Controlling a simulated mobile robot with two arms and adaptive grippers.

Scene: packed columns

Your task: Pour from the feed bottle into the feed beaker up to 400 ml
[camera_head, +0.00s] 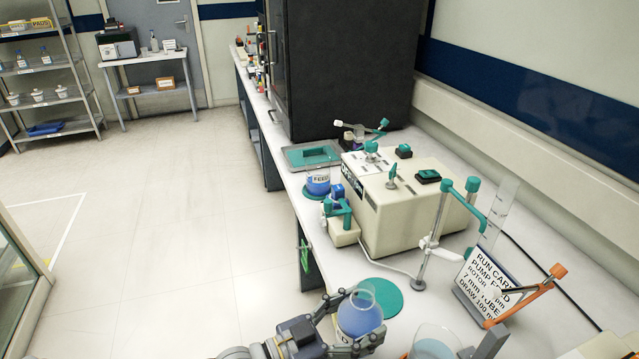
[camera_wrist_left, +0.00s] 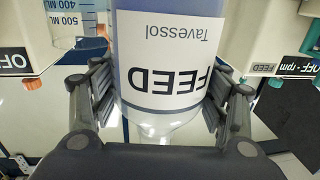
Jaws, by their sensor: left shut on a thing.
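The feed bottle (camera_head: 360,318) is clear with blue liquid in it. My left gripper (camera_head: 345,325) is shut around it at the bottom of the head view, beside a round green mat. In the left wrist view the bottle's white label (camera_wrist_left: 168,65) reads FEED and Tavessol, upside down in the picture, between both fingers. The feed beaker (camera_head: 318,182), with a FEED label and blue contents, stands on a green disc left of the pump. Its exact level cannot be read. My right gripper is not recognisable.
The cream pump unit (camera_head: 400,205) stands behind the bottle. A stand with green clamps (camera_head: 435,235), a run card (camera_head: 485,285) and an orange clamp (camera_head: 530,290) are to the right. Another beaker (camera_head: 435,347) is close at the front. The green mat (camera_head: 385,292) is largely bare.

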